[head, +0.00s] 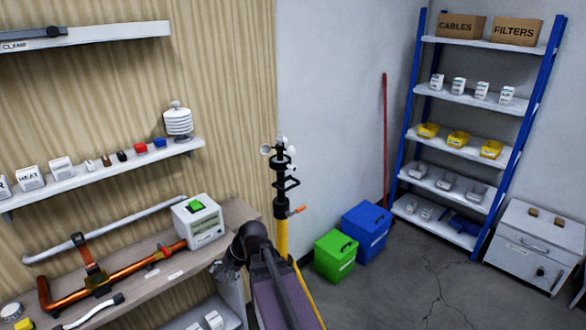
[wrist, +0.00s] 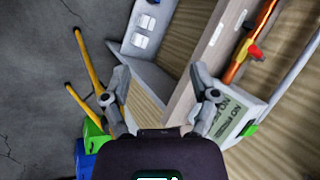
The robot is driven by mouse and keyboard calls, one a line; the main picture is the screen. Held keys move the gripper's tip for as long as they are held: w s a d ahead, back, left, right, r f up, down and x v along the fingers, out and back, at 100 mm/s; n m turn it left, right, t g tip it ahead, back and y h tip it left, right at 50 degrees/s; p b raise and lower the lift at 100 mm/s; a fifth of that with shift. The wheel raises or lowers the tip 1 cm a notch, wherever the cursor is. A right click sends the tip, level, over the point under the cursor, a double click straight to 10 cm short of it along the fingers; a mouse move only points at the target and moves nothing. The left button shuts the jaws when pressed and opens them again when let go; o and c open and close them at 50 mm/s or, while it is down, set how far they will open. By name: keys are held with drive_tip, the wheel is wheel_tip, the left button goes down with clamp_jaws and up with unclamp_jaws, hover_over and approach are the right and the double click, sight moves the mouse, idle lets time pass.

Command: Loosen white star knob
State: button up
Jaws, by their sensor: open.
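A yellow stand (head: 282,235) with a black mast (head: 281,185) rises in the middle of the head view, with an orange lever (head: 298,209) on its collar. Small white rounded parts (head: 281,141) sit at the mast's top; I cannot tell whether any is a white star knob. My gripper (head: 219,268) is at the shelf's front edge, left of the stand. In the wrist view my gripper (wrist: 160,82) is open, with nothing between its fingers. The stand's yellow legs (wrist: 84,88) show left of the fingers there. No star knob is clear in either view.
A white meter box (head: 200,221) with a green top and an orange pipe (head: 120,275) are on the shelf beside my gripper. Green (head: 335,255) and blue (head: 366,230) bins stand right of the stand. Cracked floor (head: 425,285) lies open at right.

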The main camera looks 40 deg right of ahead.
drive_tip(key=w+d+r+m+t+y, duration=0.1)
drive_tip(key=d+r+m+t, duration=0.1)
drive_tip(key=d+r+m, duration=0.15)
drive_tip(key=w+d+r+m+t, duration=0.2)
drive_tip(key=d+m, duration=0.1)
drive_tip(key=d, duration=0.2)
drive_tip(key=m+t+h+p, duration=0.4)
drive_tip(key=m+t, duration=0.6)
drive_tip(key=m, duration=0.8)
approach(294, 169)
drive_tip(key=s+b, duration=0.1)
drive_tip(key=s, duration=0.2)
drive_tip(key=shift+r+h, duration=0.1)
drive_tip(key=shift+h, duration=0.2)
drive_tip(key=w, duration=0.9)
drive_tip(key=w+a, duration=0.1)
drive_tip(key=w, duration=0.3)
drive_tip(key=shift+w, duration=0.35)
